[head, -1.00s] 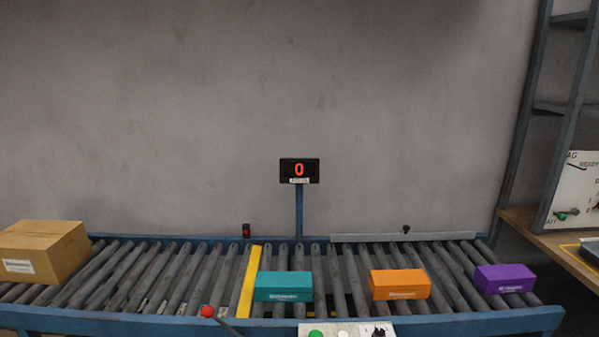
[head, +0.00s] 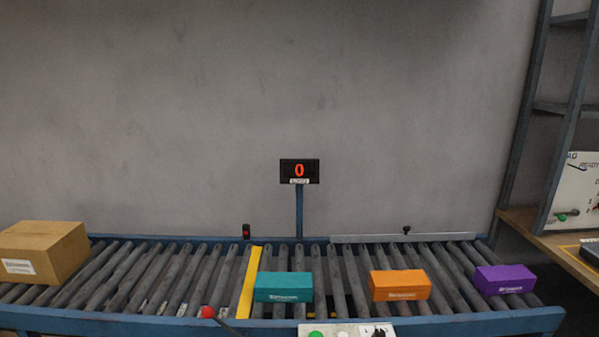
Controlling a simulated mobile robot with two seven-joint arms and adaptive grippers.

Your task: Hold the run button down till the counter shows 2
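The counter (head: 299,171) stands on a blue post behind the conveyor and shows a red 0. A green button (head: 316,334) sits on a pale control panel (head: 346,330) at the conveyor's front edge, cut by the bottom of the picture. Its label cannot be read. A teal box (head: 283,287), an orange box (head: 400,285) and a purple box (head: 505,279) lie on the rollers, right of a yellow strip (head: 249,283). Neither of my grippers is in view.
A cardboard box (head: 42,252) sits at the conveyor's left end. A red-knobbed lever (head: 208,312) stands at the front edge. A small dark sensor (head: 246,231) is on the back rail. A shelf with another panel (head: 572,193) stands at right.

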